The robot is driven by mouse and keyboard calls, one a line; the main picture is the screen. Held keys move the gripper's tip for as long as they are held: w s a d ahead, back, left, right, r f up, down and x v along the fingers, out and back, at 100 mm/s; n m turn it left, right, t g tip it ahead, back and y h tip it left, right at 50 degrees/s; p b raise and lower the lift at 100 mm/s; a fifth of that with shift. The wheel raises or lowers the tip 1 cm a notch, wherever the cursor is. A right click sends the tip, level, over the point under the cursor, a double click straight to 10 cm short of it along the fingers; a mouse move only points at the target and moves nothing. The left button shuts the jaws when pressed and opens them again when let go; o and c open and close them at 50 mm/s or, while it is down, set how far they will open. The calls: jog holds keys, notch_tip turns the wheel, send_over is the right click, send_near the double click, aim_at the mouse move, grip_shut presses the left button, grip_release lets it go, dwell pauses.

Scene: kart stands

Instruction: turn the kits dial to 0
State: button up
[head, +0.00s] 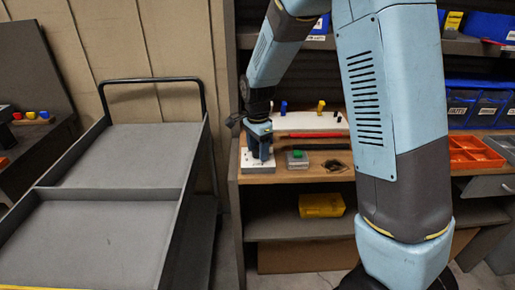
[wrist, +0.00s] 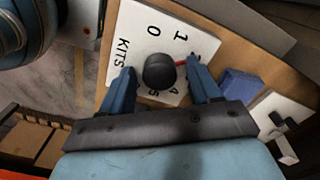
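The kits dial is a white plate (wrist: 126,24) marked KITS, with a round black knob (wrist: 159,71) in its middle. The knob's red pointer (wrist: 181,62) points right in the wrist view, past the 1 and away from the 0. The mark beside the pointer's tip is partly hidden by a finger. My gripper (wrist: 160,67) is open, with one blue finger on each side of the knob and visible gaps to it. In the head view my gripper (head: 260,150) points down over the white plate (head: 250,166), at the bench's left end; the knob is hidden there.
A grey box with a green top (head: 297,156) stands just right of the dial. A red bar (head: 308,135) lies behind it. A yellow box (head: 321,205) is on the shelf below. A grey cart (head: 120,150) stands left of the bench.

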jog(key=c, duration=1)
jog(key=shift+o, duration=0.2)
jog(key=shift+n, duration=0.5)
jog(key=n, duration=0.3)
jog(key=shift+n, duration=0.4)
jog(key=n, duration=0.3)
jog(key=shift+n, duration=0.3)
jog(key=n, duration=0.3)
jog(key=shift+w+n, duration=0.1)
jog(key=shift+n, duration=2.4)
